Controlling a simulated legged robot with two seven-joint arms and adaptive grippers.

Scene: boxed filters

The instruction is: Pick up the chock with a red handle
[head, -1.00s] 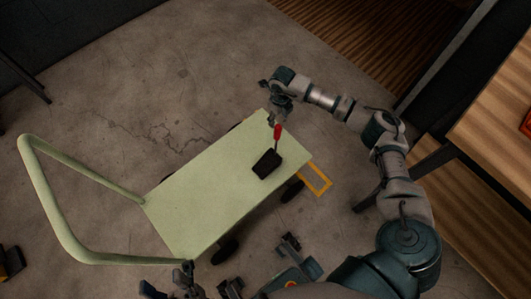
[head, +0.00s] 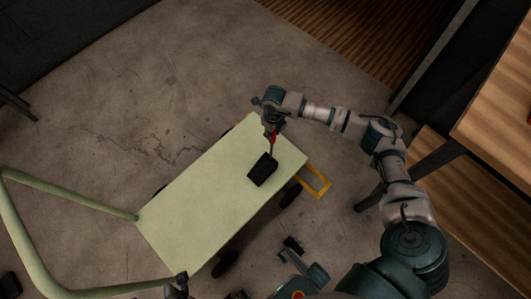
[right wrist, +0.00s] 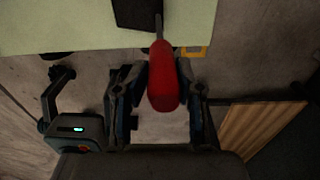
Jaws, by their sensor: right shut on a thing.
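The chock is a black block (head: 263,170) with a red handle (head: 273,138), and it rests on the pale green cart's platform (head: 205,205) near its far right end. My right gripper (head: 271,130) is above the block and shut on the handle. In the right wrist view the red handle (right wrist: 163,75) lies between the two fingers of my right gripper (right wrist: 163,88), and part of the black block (right wrist: 135,12) shows at the top edge. What seems to be my left gripper (head: 178,286) is partly cut off at the bottom edge; its jaws are unclear.
The cart's curved push handle (head: 22,235) rises at the left. A yellow frame (head: 318,182) sticks out at the cart's right end. A wooden table (head: 495,100) stands at the right. The concrete floor (head: 130,90) beyond the cart is clear.

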